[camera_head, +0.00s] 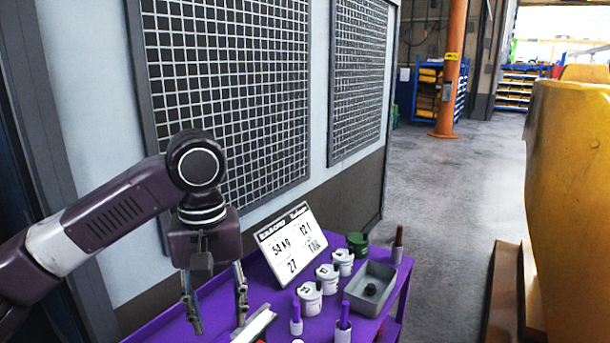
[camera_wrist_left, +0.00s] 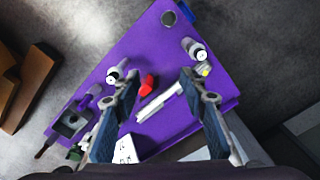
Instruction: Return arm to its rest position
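My left gripper (camera_head: 219,318) hangs fingers-down over the left part of a purple table (camera_head: 385,325), close to a wall with grid panels. Its two fingers are spread apart, with nothing held between them. In the left wrist view the open left gripper (camera_wrist_left: 159,80) is above the table (camera_wrist_left: 150,45). A red object (camera_wrist_left: 148,86) and a pale bar (camera_wrist_left: 160,102) lie on the tabletop below, in the gap between the fingers as seen from there. My right gripper is not in view.
The table bears a number sign (camera_head: 290,243), white tins (camera_head: 310,299), a green tin (camera_head: 357,244), a grey tray (camera_head: 370,288) and purple-handled items (camera_head: 343,324). A large yellow casting (camera_head: 570,200) stands at right. Clear floor (camera_head: 440,190) lies between.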

